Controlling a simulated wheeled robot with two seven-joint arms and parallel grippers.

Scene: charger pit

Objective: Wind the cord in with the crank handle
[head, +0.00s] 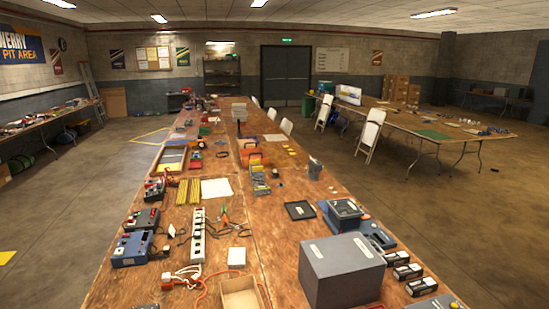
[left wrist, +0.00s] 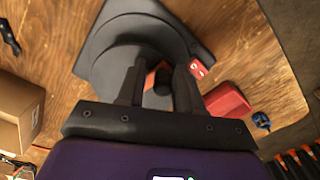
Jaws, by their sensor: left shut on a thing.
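In the left wrist view my left gripper (left wrist: 156,82) has its two dark fingers closed about a small dark knob (left wrist: 162,89), which looks like the crank handle. Beyond the fingers is a large dark round body (left wrist: 130,42), seemingly the reel, beside or on a grey plate on the wooden table. A bit of orange shows between the fingers. The fingers and the body hide much of the crank, and I cannot make out the cord there. Neither gripper shows in the head view, and I cannot pick out the reel there with certainty.
In the left wrist view a red block (left wrist: 228,101) and a blue clip (left wrist: 261,121) lie right of the reel, and a cardboard box (left wrist: 17,110) stands left. In the head view a grey box (head: 341,270) and a power strip (head: 198,236) sit on the crowded long table.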

